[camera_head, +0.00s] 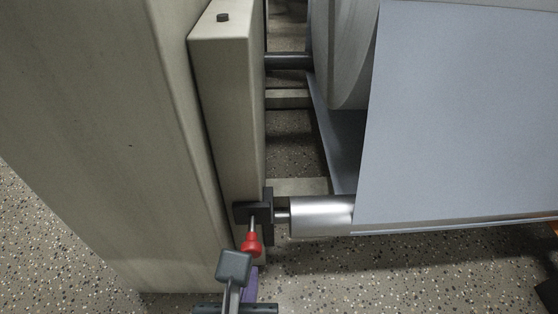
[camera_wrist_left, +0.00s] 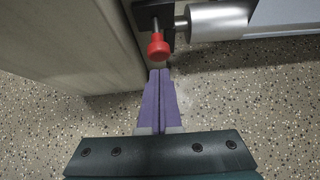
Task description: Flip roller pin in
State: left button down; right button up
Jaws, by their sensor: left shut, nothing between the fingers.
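The pin shows as a red knob (camera_head: 251,244) on a short metal rod at a black bracket (camera_head: 254,212), low on the beige machine frame. In the left wrist view the red knob (camera_wrist_left: 158,47) hangs below the black bracket (camera_wrist_left: 153,14). My left gripper (camera_head: 251,270) has purple fingers, partly hidden in the head view by a grey part of my wrist. In the left wrist view the left gripper (camera_wrist_left: 160,72) is shut and empty, its tips just below the knob; whether they touch it is unclear. The silver roller (camera_head: 322,215) has its shaft end at the bracket.
A tall beige machine panel (camera_head: 95,130) stands close on the left. A blue-grey paper sheet (camera_head: 460,110) runs down to the roller from a large roll (camera_head: 343,50). Speckled floor (camera_head: 330,275) is open below the roller. Dark and orange parts at the right edge are unclear.

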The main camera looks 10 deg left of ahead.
aim_at(248, 245)
pick_arm(q)
jog(key=shift+w+a, duration=0.2)
jog(key=shift+w, duration=0.55)
jog(key=w, duration=0.1)
jog(key=w+a+p, duration=0.1)
jog(key=w, duration=0.1)
